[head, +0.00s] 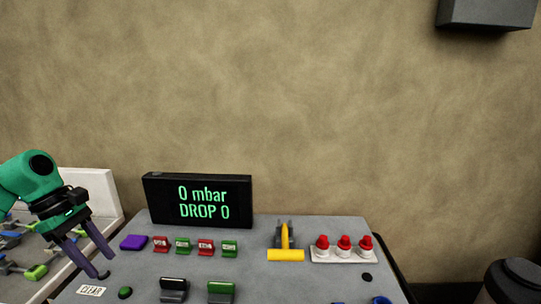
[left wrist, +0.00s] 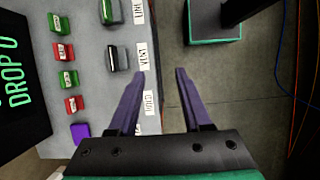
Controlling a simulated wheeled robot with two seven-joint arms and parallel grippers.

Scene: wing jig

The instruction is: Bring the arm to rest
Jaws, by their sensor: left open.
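My left gripper (head: 103,265) comes in from the left in the head view, over the left edge of the grey control panel (head: 262,256). Its purple fingers point down and to the right. In the left wrist view the left gripper (left wrist: 160,73) is open, with nothing between its fingers. One finger overlaps the panel's edge near the VENT label (left wrist: 143,54); the other is seen against the floor. My right gripper is in neither view.
The panel carries a display (head: 198,200) reading "0 mbar DROP 0", a yellow T-handle (head: 285,254), several red and green switches, a purple block (head: 134,242) and red-capped knobs (head: 343,243). A white-walled tray (head: 96,190) with coloured clamps stands at left. Floor (left wrist: 220,80) lies beside the panel.

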